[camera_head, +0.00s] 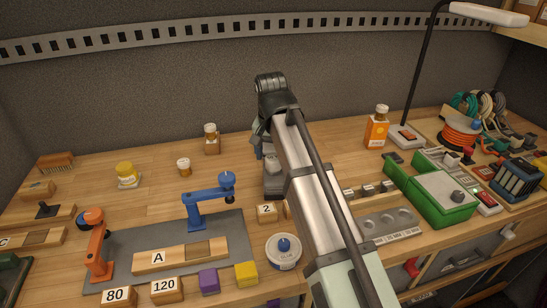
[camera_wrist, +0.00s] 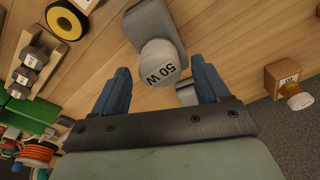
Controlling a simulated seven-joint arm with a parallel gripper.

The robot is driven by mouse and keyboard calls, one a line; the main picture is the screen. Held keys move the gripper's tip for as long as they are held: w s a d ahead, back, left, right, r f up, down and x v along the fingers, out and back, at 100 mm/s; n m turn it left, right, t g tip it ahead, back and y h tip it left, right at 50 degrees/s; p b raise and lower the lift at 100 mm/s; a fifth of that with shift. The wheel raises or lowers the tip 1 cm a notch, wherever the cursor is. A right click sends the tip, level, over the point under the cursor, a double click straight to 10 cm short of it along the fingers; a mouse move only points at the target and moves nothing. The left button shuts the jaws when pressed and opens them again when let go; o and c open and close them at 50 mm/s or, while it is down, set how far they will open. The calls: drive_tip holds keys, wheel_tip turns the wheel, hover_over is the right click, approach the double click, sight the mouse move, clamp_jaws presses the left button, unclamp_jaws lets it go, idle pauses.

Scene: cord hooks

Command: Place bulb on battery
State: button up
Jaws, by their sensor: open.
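The bulb (camera_wrist: 160,62) is a white globe marked "50 W". In the wrist view it sits at the end of a grey rounded stand (camera_wrist: 152,22), between the blue fingers of my gripper (camera_wrist: 161,78). The fingers are open, one on each side with gaps between them and the globe. In the head view my arm hides the bulb, and the grey stand (camera_head: 272,180) shows below the gripper. A blue and black box (camera_head: 516,180) lies at the far right; I cannot tell whether it is the battery.
An orange box (camera_head: 376,134) with a jar on it stands back right. A green box (camera_head: 440,198) and cords (camera_head: 462,133) are further right. A blue arm-like model (camera_head: 207,204) stands on the grey mat (camera_head: 130,240). Table between the small jars and the mat is clear.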

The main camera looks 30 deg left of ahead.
sight(272, 160)
wheel_tip(272, 160, up, 10)
drive_tip(key=s, duration=0.1)
drive_tip(key=shift+d+r, duration=0.15)
drive_tip(key=shift+d, duration=0.05)
drive_tip(key=shift+s, duration=0.1)
idle(0.5)
